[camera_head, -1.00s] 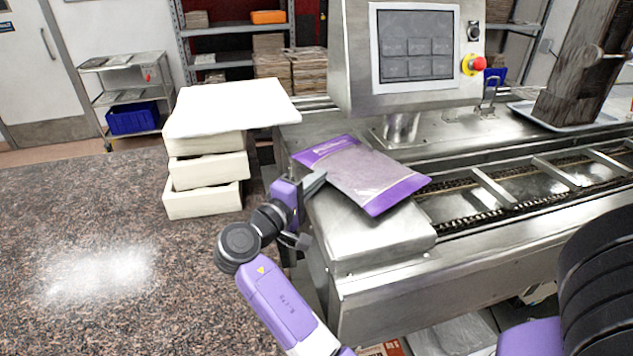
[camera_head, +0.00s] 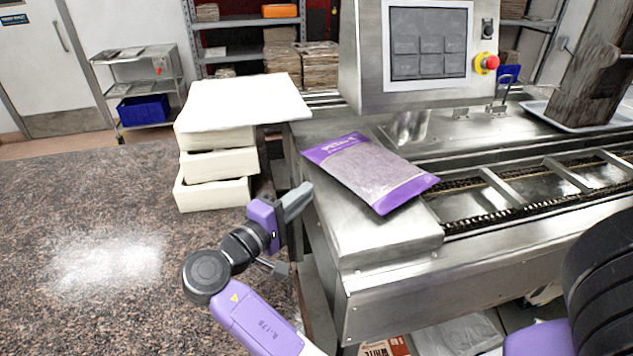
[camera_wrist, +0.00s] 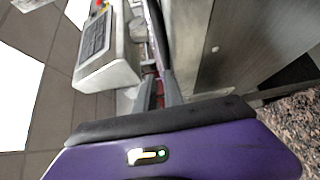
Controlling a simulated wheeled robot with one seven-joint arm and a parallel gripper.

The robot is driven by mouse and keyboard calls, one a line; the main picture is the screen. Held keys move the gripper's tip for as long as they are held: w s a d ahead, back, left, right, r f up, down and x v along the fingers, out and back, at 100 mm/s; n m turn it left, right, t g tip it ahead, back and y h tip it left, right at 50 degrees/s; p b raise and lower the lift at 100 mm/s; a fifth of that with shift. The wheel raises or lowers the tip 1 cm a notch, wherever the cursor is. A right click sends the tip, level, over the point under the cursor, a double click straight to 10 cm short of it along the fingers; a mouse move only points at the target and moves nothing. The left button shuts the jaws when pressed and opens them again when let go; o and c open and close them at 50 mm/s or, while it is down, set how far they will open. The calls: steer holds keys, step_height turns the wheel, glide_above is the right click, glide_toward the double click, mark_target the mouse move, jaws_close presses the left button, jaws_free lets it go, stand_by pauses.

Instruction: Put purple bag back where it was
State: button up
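The purple bag (camera_head: 370,172), a flat pouch with purple ends and a pale speckled middle, lies on the steel end plate (camera_head: 385,240) of the machine. Its right end reaches towards the conveyor channel. My gripper (camera_head: 303,195) is left of the plate, beside its edge, and apart from the bag. In the wrist view my gripper (camera_wrist: 160,88) shows two grey fingers with a narrow gap and nothing held between them. The bag cannot be made out in the wrist view.
A stack of white trays (camera_head: 217,165) with a white slab (camera_head: 245,102) on top stands on the speckled counter (camera_head: 100,220), left of the machine. A control panel (camera_head: 430,50) rises behind the bag. The conveyor (camera_head: 520,185) runs right. The counter's front is clear.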

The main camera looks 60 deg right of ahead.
steer(key=shift+w+a, duration=0.15)
steer(key=shift+a, duration=0.7)
steer(key=shift+w+a, duration=0.1)
steer(key=shift+a, duration=0.7)
